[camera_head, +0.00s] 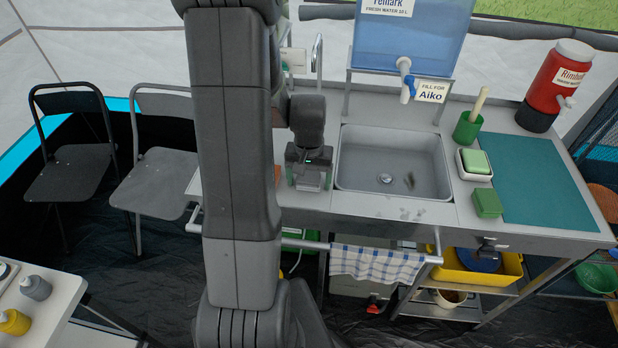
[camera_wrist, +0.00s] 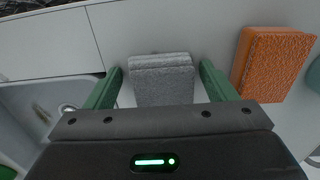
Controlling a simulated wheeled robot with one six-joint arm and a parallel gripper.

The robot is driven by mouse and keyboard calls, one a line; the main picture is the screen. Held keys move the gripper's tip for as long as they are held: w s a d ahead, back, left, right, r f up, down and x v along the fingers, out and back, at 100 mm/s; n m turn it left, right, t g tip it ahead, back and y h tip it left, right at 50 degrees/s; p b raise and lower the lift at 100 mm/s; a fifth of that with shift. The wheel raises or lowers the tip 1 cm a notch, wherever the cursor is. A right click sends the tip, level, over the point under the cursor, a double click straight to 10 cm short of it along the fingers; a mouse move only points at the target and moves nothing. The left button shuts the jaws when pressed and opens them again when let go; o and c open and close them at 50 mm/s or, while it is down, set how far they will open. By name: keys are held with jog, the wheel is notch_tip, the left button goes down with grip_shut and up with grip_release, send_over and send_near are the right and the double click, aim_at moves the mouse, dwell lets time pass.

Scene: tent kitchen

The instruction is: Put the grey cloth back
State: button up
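The grey cloth (camera_wrist: 162,80) is a folded, layered block. In the wrist view it lies on the pale counter between the two green fingers of my gripper (camera_wrist: 160,82). The fingers stand apart, with a narrow gap showing on each side of the cloth. In the head view my gripper (camera_head: 310,178) is low over the counter, just left of the sink, and a grey patch of the cloth (camera_head: 312,182) shows beneath it. My arm and gripper hide much of that spot.
An orange sponge (camera_wrist: 272,62) lies beside the cloth. The sink basin (camera_head: 390,165) is to the right in the head view. A green sponge on a dish (camera_head: 475,163), a green block (camera_head: 487,203) and a teal mat (camera_head: 540,180) are farther right. A checked towel (camera_head: 375,264) hangs on the front rail.

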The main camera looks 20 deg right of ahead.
aim_at(309, 177)
jog(key=shift+r, duration=0.15)
notch_tip(309, 177, up, 12)
dwell(0.7)
notch_tip(309, 177, down, 13)
jog(key=shift+r, duration=0.15)
notch_tip(309, 177, up, 3)
jog(key=shift+f, duration=0.15)
jog(key=shift+r, duration=0.75)
jog(key=shift+f, duration=0.1)
